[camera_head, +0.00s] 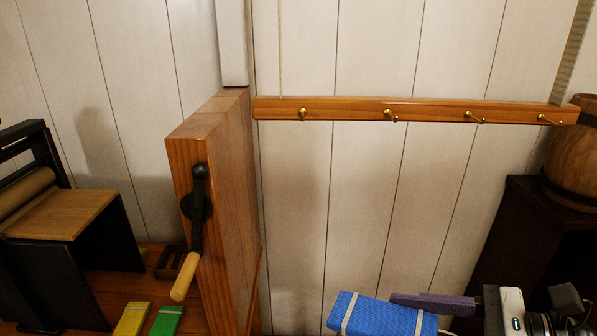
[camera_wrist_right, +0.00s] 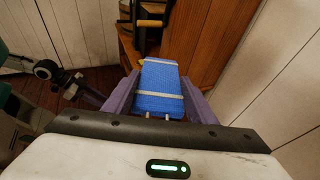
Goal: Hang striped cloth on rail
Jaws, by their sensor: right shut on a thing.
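The striped cloth (camera_head: 372,316) is blue with pale stripes and looks like a folded, flat bundle. It shows at the bottom of the head view and between the fingers in the right wrist view (camera_wrist_right: 163,93). My right gripper (camera_head: 435,304) is shut on it, with one purple finger along each side in the wrist view (camera_wrist_right: 160,97). The wooden rail (camera_head: 345,110) runs along the white plank wall, above and behind the cloth, with several brass hooks. The cloth is apart from the rail.
A wooden panel with a black crank (camera_head: 198,205) stands left of the rail. A barrel (camera_head: 573,155) sits on a dark cabinet (camera_head: 520,230) at the right. Yellow (camera_head: 132,319) and green (camera_head: 167,321) blocks lie at the lower left. The wall below the rail is clear.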

